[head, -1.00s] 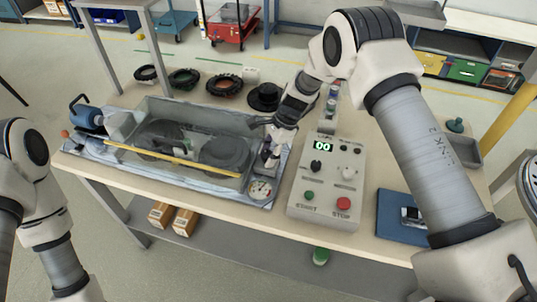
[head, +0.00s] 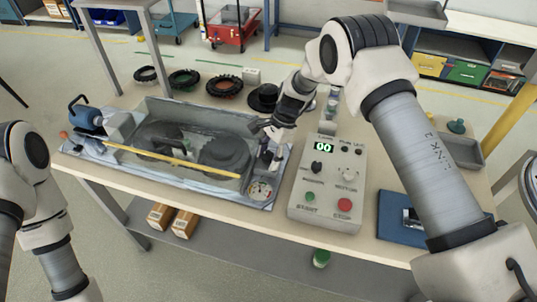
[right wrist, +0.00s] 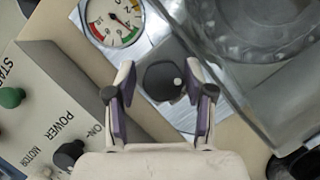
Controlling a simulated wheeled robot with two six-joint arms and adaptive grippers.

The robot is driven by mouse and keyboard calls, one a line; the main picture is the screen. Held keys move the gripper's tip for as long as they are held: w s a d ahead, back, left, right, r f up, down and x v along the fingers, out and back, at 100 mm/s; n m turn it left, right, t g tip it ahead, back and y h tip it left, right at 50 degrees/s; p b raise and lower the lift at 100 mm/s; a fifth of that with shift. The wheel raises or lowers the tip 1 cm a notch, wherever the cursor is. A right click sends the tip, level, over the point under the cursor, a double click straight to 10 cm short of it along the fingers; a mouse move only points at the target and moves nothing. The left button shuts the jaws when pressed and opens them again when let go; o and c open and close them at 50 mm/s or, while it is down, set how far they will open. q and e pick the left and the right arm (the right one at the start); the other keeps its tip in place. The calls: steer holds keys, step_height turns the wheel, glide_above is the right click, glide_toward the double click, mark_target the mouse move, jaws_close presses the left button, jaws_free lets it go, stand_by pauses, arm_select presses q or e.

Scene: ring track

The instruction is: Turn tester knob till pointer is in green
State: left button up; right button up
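The tester knob (right wrist: 163,80) is dark and round with a white dot near its right edge. In the right wrist view my right gripper (right wrist: 161,76) is open, one finger on each side of the knob, with a gap at least on the left. The gauge also shows in the head view (head: 260,189). My left gripper is outside the view.
The tester's clear-walled tank (head: 190,118) with a yellow bar (head: 170,160) stands left of the gripper. A control box (head: 328,185) with buttons and a "00" display is close on the right. Several black rings (head: 184,78) lie behind.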

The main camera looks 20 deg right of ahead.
steer(key=shift+w+r, duration=0.15)
